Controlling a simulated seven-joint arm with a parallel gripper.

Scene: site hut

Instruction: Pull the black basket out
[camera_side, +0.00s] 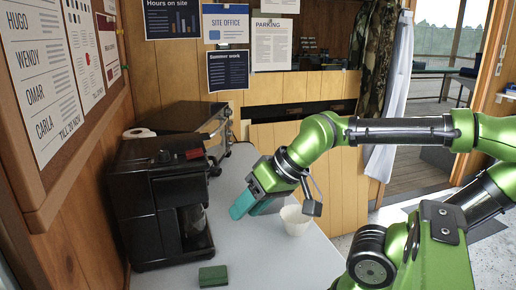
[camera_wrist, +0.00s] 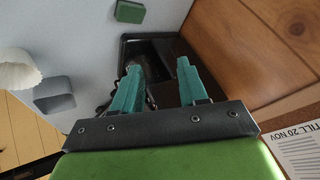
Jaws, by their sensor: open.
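The black coffee machine (camera_side: 160,205) stands on the counter at the left in the side view, with a glass carafe (camera_side: 194,220) in its front bay. I cannot clearly tell the black basket apart from the machine's dark body; it may be the part above the carafe. The machine is dark and partly hidden beyond my fingers in the wrist view (camera_wrist: 170,50). My gripper (camera_side: 242,206) is to the right of the machine, apart from it and above the counter. Its two teal fingers are spread with nothing between them in the wrist view (camera_wrist: 158,66).
A green block (camera_side: 213,276) lies in front of the machine. A metal-sided appliance (camera_side: 212,125) is behind it. A wooden wall with a notice board (camera_side: 45,215) borders the left side.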

